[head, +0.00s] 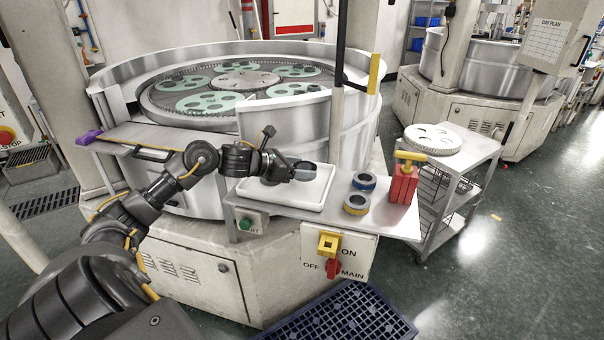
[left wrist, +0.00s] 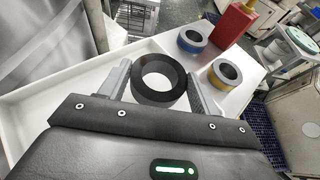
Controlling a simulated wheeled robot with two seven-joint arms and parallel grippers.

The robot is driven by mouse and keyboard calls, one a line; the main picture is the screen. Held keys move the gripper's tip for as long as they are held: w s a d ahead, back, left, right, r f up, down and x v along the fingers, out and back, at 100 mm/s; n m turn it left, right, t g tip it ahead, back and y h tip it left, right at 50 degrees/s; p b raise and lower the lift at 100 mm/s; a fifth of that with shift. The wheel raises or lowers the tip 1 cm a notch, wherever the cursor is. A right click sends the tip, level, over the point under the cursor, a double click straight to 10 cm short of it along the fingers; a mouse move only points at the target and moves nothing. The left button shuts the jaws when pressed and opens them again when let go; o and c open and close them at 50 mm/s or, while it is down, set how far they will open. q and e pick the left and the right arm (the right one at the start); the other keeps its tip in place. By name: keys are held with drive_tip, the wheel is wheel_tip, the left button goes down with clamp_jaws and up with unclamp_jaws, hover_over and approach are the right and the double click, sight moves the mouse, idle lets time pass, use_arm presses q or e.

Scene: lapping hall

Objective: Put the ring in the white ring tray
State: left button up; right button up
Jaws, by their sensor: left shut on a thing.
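A black ring (left wrist: 158,98) sits between the two fingers of my left gripper (left wrist: 160,88) in the left wrist view, its hole facing up toward the camera. The gripper is shut on it. In the head view my left gripper (head: 304,173) is over the right part of the white ring tray (head: 276,205), and the ring is mostly hidden by the fingers. The tray also shows in the left wrist view (left wrist: 62,88), around and beneath the ring. I cannot tell whether the ring touches the tray floor. My right gripper is not in view.
Right of the tray on the metal shelf (head: 393,225) stand a blue-banded ring (head: 364,182), a yellow-banded ring (head: 356,205) and a red block with a yellow handle (head: 403,184). The round lapping machine (head: 300,125) rises behind. A cart (head: 470,165) stands right.

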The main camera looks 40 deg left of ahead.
sight(301, 187)
use_arm(q)
drive_tip(key=shift+d+f, duration=0.15)
drive_tip(key=f, duration=0.1)
drive_tip(key=f+p, duration=0.2)
drive_tip(key=shift+w, duration=0.25)
drive_tip(key=shift+f, duration=0.2)
drive_tip(key=shift+s, duration=0.1)
drive_tip(key=shift+f, duration=0.2)
drive_tip(key=o, duration=1.1)
drive_tip(key=shift+r, duration=0.1)
